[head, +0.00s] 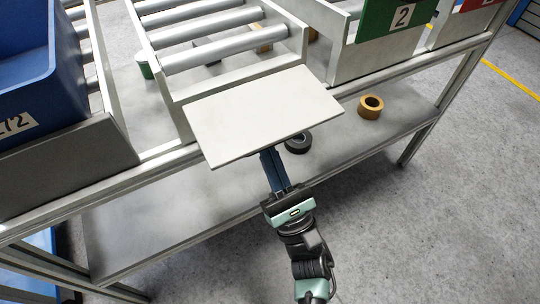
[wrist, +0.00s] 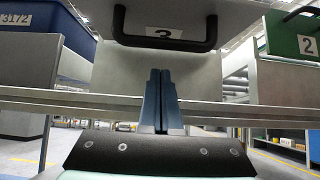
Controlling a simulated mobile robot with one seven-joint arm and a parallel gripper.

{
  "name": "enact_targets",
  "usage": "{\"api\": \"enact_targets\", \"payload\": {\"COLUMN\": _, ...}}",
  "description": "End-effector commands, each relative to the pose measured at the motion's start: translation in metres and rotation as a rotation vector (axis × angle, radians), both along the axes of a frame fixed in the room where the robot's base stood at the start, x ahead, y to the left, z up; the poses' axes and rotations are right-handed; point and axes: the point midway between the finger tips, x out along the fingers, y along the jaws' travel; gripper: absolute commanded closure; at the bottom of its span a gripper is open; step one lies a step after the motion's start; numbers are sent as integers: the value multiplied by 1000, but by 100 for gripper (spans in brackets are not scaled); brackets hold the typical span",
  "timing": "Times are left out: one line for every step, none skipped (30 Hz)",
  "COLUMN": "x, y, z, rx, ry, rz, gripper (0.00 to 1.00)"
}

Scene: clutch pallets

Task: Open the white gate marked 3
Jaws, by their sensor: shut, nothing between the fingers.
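The white gate (head: 263,115) is at the front end of the middle roller lane. It juts outward as a tilted flat panel, and the lane behind it shows in the head view. In the wrist view the gate's face (wrist: 190,12) is overhead, with a label 3 (wrist: 163,33) partly covered by its black handle (wrist: 165,44). My gripper (wrist: 160,72) is shut and empty, with its fingertips below the handle bar in that picture. I cannot tell whether they touch anything. In the head view my gripper (head: 270,156) has its tips hidden under the gate.
A green gate marked 2 (head: 391,26) stands to the right and a blue bin (head: 25,70) to the left. Black tape (head: 298,143) and yellow-brown tape (head: 371,107) lie on the lower shelf (head: 150,225). The floor in front is clear.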

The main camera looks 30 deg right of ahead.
Motion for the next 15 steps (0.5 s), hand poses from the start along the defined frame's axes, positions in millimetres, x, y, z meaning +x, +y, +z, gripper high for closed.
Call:
{"api": "enact_targets", "payload": {"x": -6, "y": 0, "z": 5, "rx": -2, "ry": -1, "rz": -1, "gripper": 100}}
{"api": "enact_targets", "payload": {"x": -9, "y": 0, "z": 6, "rx": -1, "ry": 0, "rz": -1, "gripper": 100}}
{"api": "enact_targets", "payload": {"x": -12, "y": 0, "z": 7, "rx": -2, "ry": 0, "rz": -1, "gripper": 100}}
{"api": "enact_targets", "payload": {"x": -14, "y": 0, "z": 8, "rx": -1, "ry": -1, "rz": 0, "gripper": 100}}
{"api": "enact_targets", "payload": {"x": -16, "y": -1, "z": 9, "rx": -1, "ry": 0, "rz": 0, "gripper": 100}}
{"api": "enact_targets", "payload": {"x": -17, "y": -1, "z": 10, "rx": -1, "ry": -1, "rz": 0, "gripper": 100}}
{"api": "enact_targets", "payload": {"x": -18, "y": -1, "z": 11, "rx": -2, "ry": -1, "rz": -1, "gripper": 100}}
{"api": "enact_targets", "payload": {"x": -19, "y": -1, "z": 11, "rx": -2, "ry": -1, "rz": -1, "gripper": 100}}
{"api": "enact_targets", "payload": {"x": -20, "y": -1, "z": 11, "rx": -1, "ry": -1, "rz": 0, "gripper": 100}}
{"api": "enact_targets", "payload": {"x": -20, "y": -1, "z": 11, "rx": -1, "ry": -1, "rz": 0, "gripper": 100}}
{"api": "enact_targets", "payload": {"x": -20, "y": -1, "z": 11, "rx": -1, "ry": -1, "rz": 0, "gripper": 100}}
{"api": "enact_targets", "payload": {"x": -20, "y": -1, "z": 11, "rx": -1, "ry": -1, "rz": 0, "gripper": 100}}
{"api": "enact_targets", "payload": {"x": -20, "y": -1, "z": 11, "rx": -1, "ry": -1, "rz": 0, "gripper": 100}}
{"api": "enact_targets", "payload": {"x": -20, "y": -1, "z": 11, "rx": -1, "ry": -1, "rz": 0, "gripper": 100}}
{"api": "enact_targets", "payload": {"x": -20, "y": -1, "z": 11, "rx": -1, "ry": -1, "rz": 0, "gripper": 100}}
